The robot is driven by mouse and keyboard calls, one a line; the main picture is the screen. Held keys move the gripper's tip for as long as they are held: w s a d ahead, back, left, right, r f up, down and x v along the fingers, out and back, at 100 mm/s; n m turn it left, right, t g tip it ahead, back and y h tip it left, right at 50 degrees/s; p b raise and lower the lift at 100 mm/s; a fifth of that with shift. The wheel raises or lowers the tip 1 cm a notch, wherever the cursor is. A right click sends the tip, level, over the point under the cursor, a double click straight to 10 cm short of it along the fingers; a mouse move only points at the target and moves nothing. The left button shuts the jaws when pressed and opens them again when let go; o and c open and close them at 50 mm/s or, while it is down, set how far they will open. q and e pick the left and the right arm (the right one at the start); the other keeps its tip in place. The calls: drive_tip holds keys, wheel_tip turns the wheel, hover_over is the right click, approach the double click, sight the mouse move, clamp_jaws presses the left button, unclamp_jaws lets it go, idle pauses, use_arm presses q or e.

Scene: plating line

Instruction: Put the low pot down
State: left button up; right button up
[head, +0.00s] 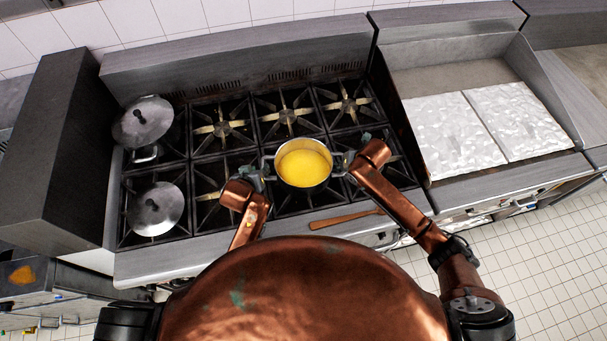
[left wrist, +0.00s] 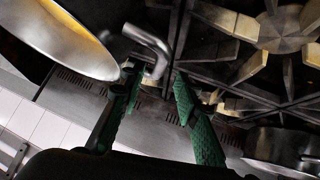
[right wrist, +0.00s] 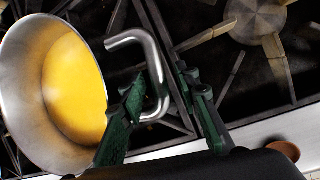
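The low pot (head: 303,178) is a steel pan with yellow contents and a bent metal handle on each side. It sits level at the front middle of the black stove; the spot under it is hidden. My left gripper (head: 256,176) is at its left handle. In the left wrist view, that handle (left wrist: 148,42) reaches between the parted green fingers (left wrist: 158,92), with a gap beside it. My right gripper (head: 344,162) is at its right handle. In the right wrist view, that handle (right wrist: 150,65) lies between the parted fingers (right wrist: 163,95), with a gap to one finger.
Two lidded pots, one behind (head: 143,121) and one in front (head: 155,209), stand on the stove's left side. A wooden utensil (head: 345,218) lies on the front edge. A griddle (head: 445,75) with two pale slabs is at right. Several back burners (head: 287,115) are bare.

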drive_tip(key=shift+r, duration=0.2)
use_arm(q)
drive_tip(key=v, duration=0.6)
drive_tip(key=shift+r, duration=0.2)
use_arm(e)
drive_tip(key=v, duration=1.1)
drive_tip(key=shift+s+r, duration=0.15)
drive_tip(key=shift+r, duration=0.1)
use_arm(q)
drive_tip(key=shift+s, duration=0.15)
use_arm(e)
drive_tip(key=shift+d, duration=0.1)
